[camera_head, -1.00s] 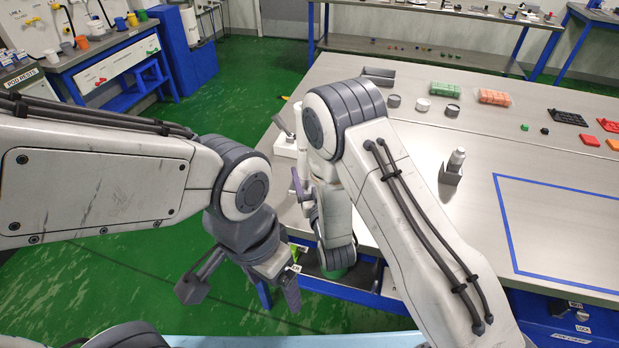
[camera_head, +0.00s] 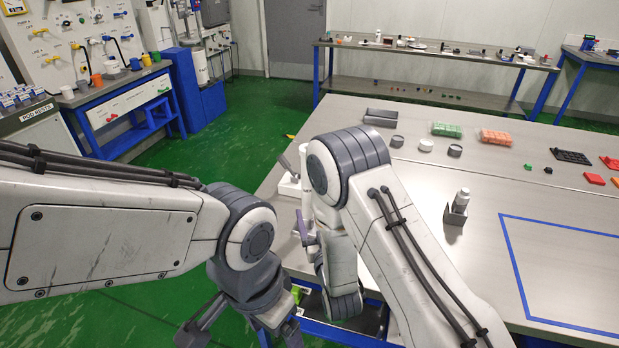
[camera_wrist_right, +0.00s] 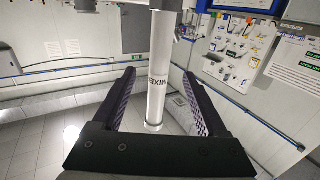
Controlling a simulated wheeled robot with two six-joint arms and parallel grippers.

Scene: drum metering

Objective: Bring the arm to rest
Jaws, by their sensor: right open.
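My right arm reaches over the near left edge of the steel table (camera_head: 400,203). My right gripper (camera_head: 303,232) shows in part in the head view, with a purple finger beside the table edge. In the right wrist view my right gripper (camera_wrist_right: 160,78) is open, its two dark fingers wide apart. My left gripper (camera_head: 243,332) hangs low over the green floor, fingers spread and seemingly empty, cut by the lower picture edge.
A white lever stand (camera_head: 289,187) is at the table's left edge, close to my right arm. A grey block with a light bottle-like top (camera_head: 457,208) stands right of that arm. The blue-outlined area (camera_head: 570,275) is clear.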

